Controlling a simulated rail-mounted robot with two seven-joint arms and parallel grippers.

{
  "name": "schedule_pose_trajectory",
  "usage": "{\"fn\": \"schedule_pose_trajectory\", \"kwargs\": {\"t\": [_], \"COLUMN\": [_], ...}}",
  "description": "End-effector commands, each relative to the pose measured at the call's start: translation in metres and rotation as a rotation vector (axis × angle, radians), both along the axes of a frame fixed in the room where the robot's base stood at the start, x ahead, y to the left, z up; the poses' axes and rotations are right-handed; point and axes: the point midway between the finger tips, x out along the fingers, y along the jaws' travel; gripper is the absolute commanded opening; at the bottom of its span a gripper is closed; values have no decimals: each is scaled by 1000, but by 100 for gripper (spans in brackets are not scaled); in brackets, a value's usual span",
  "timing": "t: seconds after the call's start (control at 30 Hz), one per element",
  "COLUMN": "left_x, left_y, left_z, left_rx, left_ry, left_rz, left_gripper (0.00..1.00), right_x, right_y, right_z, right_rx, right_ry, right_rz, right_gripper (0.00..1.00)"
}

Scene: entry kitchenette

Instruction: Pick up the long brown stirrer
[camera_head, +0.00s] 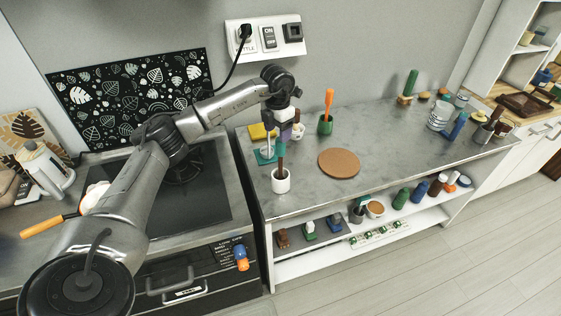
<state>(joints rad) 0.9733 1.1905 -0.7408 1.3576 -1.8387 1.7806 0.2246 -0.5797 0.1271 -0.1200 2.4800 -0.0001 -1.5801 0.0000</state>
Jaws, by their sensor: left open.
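A long brown stirrer (281,163) stands upright in a small white cup (281,183) near the front left of the grey counter. My left gripper (284,144) points down from above, close to the stirrer's top, and is open. In this view its fingers overlap the area just above the stirrer, and I cannot tell whether they touch it. My right gripper is not in view.
A green cup (325,126) with an orange-handled tool stands behind the gripper to the right. A round brown mat (339,163) lies on the counter. A yellow sponge (258,131) is close on the left. The counter's middle right is clear.

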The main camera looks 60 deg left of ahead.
Motion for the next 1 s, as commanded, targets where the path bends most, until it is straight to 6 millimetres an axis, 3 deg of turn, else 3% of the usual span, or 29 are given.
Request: {"fn": "schedule_pose_trajectory", "kwargs": {"t": [0.27, 0.6, 0.97, 1.0], "left_x": [0, 1, 1, 1], "left_y": [-2, -7, -7, -7], "left_z": [-14, -54, -61, -61], "left_rx": [0, 0, 0, -1], "left_ry": [2, 1, -1, -1], "left_rz": [-1, 0, 0, 0], "left_gripper": [63, 63, 63, 59], "right_x": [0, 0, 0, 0], "right_y": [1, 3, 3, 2], "right_z": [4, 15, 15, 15], "right_rx": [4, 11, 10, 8], "right_ry": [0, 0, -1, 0], "right_rz": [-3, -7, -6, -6], "right_gripper": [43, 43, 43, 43]}}
